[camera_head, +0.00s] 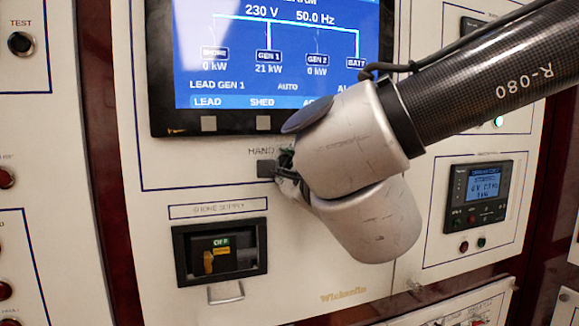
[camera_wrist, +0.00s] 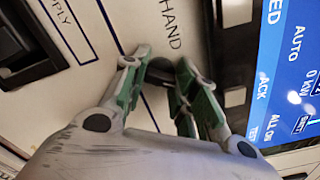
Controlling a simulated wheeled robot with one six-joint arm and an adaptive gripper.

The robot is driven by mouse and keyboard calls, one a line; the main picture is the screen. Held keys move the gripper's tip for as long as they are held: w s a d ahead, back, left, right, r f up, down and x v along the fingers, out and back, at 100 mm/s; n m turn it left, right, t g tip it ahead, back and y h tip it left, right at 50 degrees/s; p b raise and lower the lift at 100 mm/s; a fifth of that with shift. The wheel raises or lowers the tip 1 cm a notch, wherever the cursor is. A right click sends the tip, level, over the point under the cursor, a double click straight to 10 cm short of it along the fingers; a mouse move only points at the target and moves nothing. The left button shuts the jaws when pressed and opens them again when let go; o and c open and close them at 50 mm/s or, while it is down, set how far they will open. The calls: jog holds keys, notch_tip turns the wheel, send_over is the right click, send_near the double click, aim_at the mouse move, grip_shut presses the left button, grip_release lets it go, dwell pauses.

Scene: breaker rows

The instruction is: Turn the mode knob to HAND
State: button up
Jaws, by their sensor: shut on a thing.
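The mode knob is a dark round shape (camera_wrist: 161,72) beside the printed word HAND (camera_wrist: 173,24) in the wrist view. My gripper (camera_wrist: 160,68) has one finger on each side of it and is shut on it. Which way the knob points is hidden by the fingers. In the head view my gripper (camera_head: 278,167) is at the panel just under the HAND label (camera_head: 261,151). My wrist and the fingers cover the knob and the labels to its right there.
A blue display screen (camera_head: 285,60) is just above the knob, with grey buttons along its lower frame. Below is the SHORE SUPPLY breaker (camera_head: 221,250) in a black recess. A small controller (camera_head: 476,195) is at the right, behind my wrist's side.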

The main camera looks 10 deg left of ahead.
jog(key=n, duration=0.6)
jog(key=shift+n, duration=0.4)
jog(key=n, duration=0.6)
jog(key=shift+f+n, duration=0.1)
jog(key=shift+n, duration=0.3)
jog(key=o, duration=1)
jog(key=shift+s, duration=0.1)
jog(key=v, duration=1.2)
